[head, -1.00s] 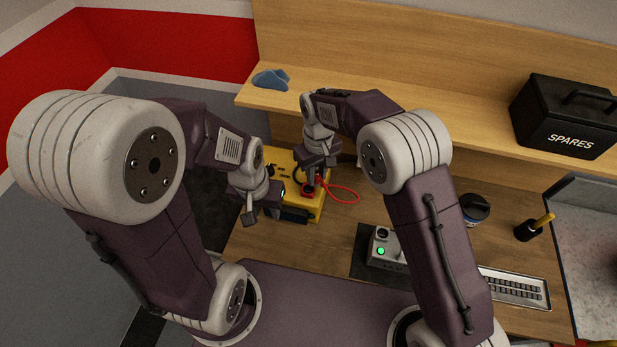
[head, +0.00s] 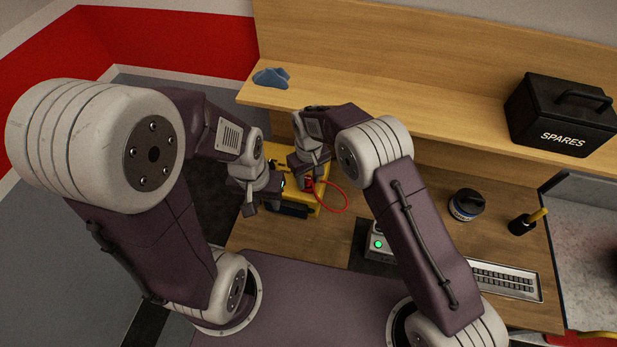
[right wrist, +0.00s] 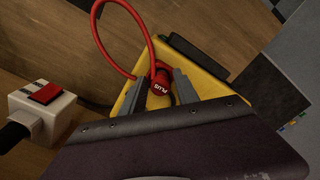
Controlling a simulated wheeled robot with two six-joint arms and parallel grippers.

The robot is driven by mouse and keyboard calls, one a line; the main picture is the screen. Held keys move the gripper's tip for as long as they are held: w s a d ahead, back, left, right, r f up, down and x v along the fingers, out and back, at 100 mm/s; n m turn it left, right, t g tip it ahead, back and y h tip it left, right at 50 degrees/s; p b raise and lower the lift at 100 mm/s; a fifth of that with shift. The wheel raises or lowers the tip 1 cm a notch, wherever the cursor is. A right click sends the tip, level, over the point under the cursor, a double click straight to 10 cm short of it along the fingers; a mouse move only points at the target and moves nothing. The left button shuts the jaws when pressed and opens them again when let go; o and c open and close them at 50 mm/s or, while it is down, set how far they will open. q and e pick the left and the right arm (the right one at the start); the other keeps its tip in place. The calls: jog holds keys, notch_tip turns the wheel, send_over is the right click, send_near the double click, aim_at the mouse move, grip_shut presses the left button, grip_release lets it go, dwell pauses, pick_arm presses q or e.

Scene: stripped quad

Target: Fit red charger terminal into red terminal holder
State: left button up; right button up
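The red charger terminal (right wrist: 160,84), marked PLUS, sits between the fingers of my right gripper (right wrist: 163,90) in the right wrist view, over the yellow charger body (right wrist: 207,80). Its red cable (right wrist: 99,45) loops away from it. In the head view, my right gripper (head: 308,177) is over the yellow body (head: 307,199), with the red terminal at its tips. The fingers look closed on the terminal. I cannot make out the red terminal holder apart from the terminal. My left gripper (head: 262,207) is beside the yellow body's left side; its finger gap is unclear.
A white block with a red switch (right wrist: 46,95) is near the right gripper. A small box with a green light (head: 378,242), a round tin (head: 467,204) and a keyboard-like strip (head: 505,280) lie to the right. A blue cloth-like item (head: 271,78) is on the shelf.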

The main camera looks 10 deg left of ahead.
aim_at(309, 179)
jog(key=shift+r, duration=0.2)
jog(key=shift+w+r, duration=0.1)
jog(key=shift+r, duration=0.2)
notch_tip(309, 179, up, 11)
jog(key=b, duration=0.3)
jog(key=shift+r, duration=0.2)
